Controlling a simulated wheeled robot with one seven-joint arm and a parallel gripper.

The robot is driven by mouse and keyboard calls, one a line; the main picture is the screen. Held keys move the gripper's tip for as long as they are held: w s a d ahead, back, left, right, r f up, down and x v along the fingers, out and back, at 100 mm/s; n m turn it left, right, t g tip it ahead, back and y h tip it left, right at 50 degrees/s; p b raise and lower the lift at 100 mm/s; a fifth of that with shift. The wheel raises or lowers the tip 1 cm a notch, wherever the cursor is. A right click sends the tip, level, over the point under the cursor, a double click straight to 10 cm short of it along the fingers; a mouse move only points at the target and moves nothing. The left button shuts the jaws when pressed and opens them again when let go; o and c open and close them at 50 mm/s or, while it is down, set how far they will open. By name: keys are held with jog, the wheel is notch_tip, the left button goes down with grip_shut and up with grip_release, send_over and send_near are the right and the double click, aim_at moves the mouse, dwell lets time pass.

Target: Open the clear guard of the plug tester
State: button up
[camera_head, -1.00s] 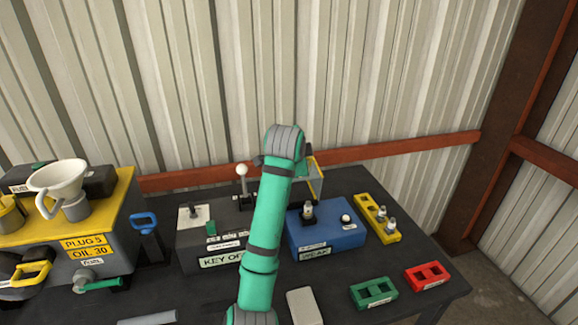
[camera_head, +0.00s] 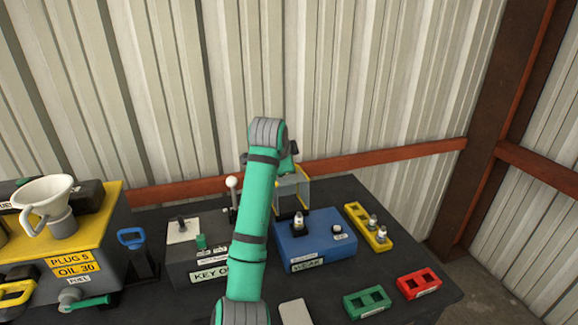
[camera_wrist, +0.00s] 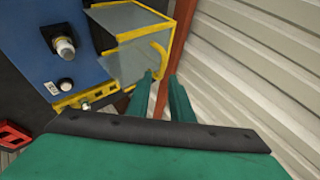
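The plug tester (camera_head: 318,247) is a blue box on the dark bench, with a spark plug (camera_head: 300,221) and a white button (camera_head: 337,229) on top. Its clear guard (camera_head: 292,192), edged in yellow, stands up at the back of the box, partly behind my arm. In the wrist view the guard (camera_wrist: 140,57) stands beside the plug (camera_wrist: 64,47), which is uncovered. My gripper (camera_wrist: 160,77) is open and empty, with its two green fingers apart. The left fingertip is close to the guard's curved yellow handle (camera_wrist: 161,58); I cannot tell whether they touch.
A grey box with a key label (camera_head: 210,274) and a white-knobbed lever (camera_head: 232,185) stand left of the tester. A yellow plug rack (camera_head: 365,225), a green tray (camera_head: 367,301) and a red tray (camera_head: 419,283) lie to the right. The corrugated wall (camera_head: 390,80) is close behind.

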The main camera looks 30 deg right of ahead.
jog(key=shift+f, duration=0.3)
jog(key=v, duration=1.1)
jog(key=shift+d, duration=0.1)
